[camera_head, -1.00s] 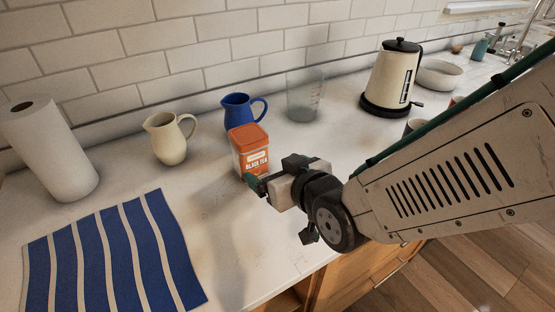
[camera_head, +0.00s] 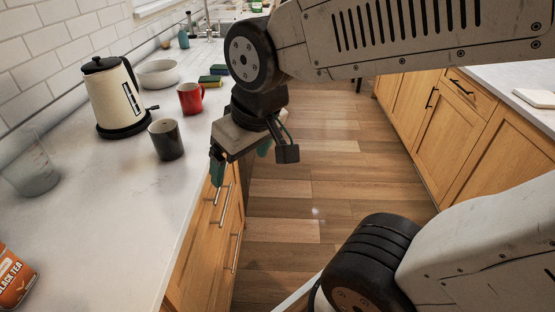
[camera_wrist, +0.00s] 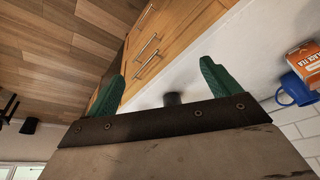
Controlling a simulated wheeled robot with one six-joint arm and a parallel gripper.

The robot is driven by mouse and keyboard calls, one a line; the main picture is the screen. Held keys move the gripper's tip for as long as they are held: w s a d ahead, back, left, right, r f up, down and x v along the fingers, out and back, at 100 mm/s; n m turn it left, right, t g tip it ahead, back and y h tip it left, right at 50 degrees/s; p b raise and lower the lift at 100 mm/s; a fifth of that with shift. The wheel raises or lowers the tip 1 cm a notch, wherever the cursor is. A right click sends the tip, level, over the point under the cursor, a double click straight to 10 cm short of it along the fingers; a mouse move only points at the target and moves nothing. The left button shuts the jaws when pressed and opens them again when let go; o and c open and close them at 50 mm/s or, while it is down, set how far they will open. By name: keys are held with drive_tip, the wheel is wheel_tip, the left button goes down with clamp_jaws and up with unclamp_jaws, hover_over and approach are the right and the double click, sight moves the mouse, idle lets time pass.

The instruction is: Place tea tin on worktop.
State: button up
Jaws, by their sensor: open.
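The tea tin (camera_head: 12,277), orange with a "BLACK TEA" label, stands on the white worktop (camera_head: 110,205) at the lower left of the head view, cut off by the frame edge. It also shows at the right edge of the wrist view (camera_wrist: 304,57), beside a blue jug (camera_wrist: 297,90). My gripper (camera_head: 240,172) is open and empty. It hangs past the worktop's front edge, over the floor side, well away from the tin. In the wrist view its green fingers are apart with nothing between them.
A dark cup (camera_head: 166,140), a red mug (camera_head: 190,98), a cream kettle (camera_head: 113,95) and a clear measuring cup (camera_head: 29,165) stand on the worktop. A bowl (camera_head: 159,74) and sponges (camera_head: 211,78) are farther back. The worktop between tin and dark cup is clear.

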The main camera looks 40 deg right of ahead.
drive_tip(key=s+d+r+m+g, duration=0.1)
drive_tip(key=s+d+m+g, duration=0.1)
drive_tip(key=s+d, duration=0.3)
drive_tip(key=s, duration=0.3)
drive_tip(key=shift+d+r+g+h, duration=0.15)
drive_tip(key=shift+r+g+h, duration=0.15)
drive_tip(key=shift+r+h, duration=0.1)
drive_tip(key=shift+c, duration=0.3)
